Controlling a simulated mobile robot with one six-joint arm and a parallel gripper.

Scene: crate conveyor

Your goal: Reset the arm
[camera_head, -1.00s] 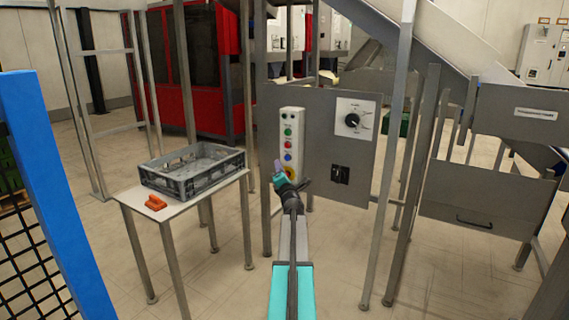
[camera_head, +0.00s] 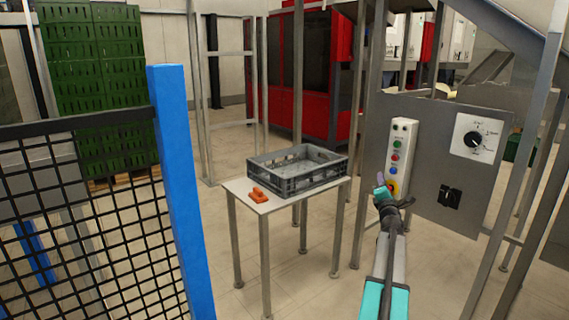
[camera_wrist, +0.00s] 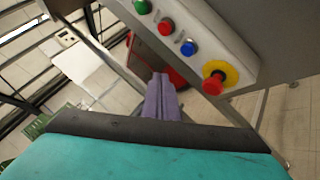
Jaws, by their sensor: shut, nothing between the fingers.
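My gripper (camera_head: 380,186) is at the end of my outstretched arm, in front of the lower part of a white button panel (camera_head: 401,150). In the wrist view its grey-purple fingers (camera_wrist: 161,98) are together with nothing between them. The panel also shows in the wrist view (camera_wrist: 205,30), with green, red and blue buttons and a red emergency knob (camera_wrist: 214,84) on a yellow ring. The fingers appear left of that knob in the wrist view. I cannot tell whether they touch anything.
A small table (camera_head: 236,187) left of my arm holds a grey crate (camera_head: 290,179) and an orange object (camera_head: 259,194). A blue post (camera_head: 180,190) with black mesh fencing (camera_head: 85,220) stands at the left. A dial plate (camera_head: 473,138) is right of the panel. Green crates (camera_head: 100,70) are stacked behind.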

